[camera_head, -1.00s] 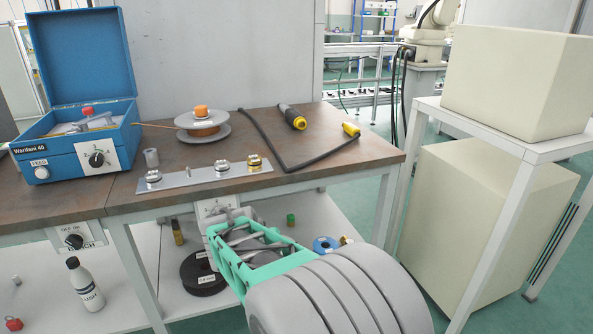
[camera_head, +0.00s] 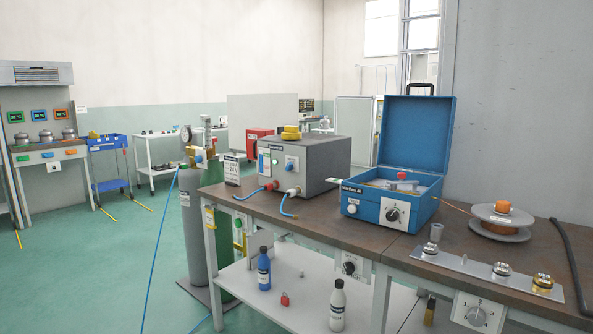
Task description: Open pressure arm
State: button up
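A blue box-shaped machine (camera_head: 389,209) with a dial and a white knob on its front stands on the brown-topped bench, its lid (camera_head: 417,137) raised. Pale parts and something red (camera_head: 402,176) show inside it. These parts are too small to tell whether one is the pressure arm or how it is set. A wire runs from the machine's right side to a spool (camera_head: 500,225) of copper-coloured wire. My gripper is not in view.
A grey power unit (camera_head: 304,166) with blue cables stands left of the blue machine. A metal strip (camera_head: 470,266) with round fittings lies along the bench's front edge. Gas cylinders (camera_head: 196,235) stand at the bench's left end. Green floor (camera_head: 90,275) is open at the left.

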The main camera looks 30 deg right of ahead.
aim_at(402, 175)
jog(key=u, duration=1.65)
jog(key=k, duration=1.6)
jog(key=z, duration=1.25)
jog(key=i, duration=1.3)
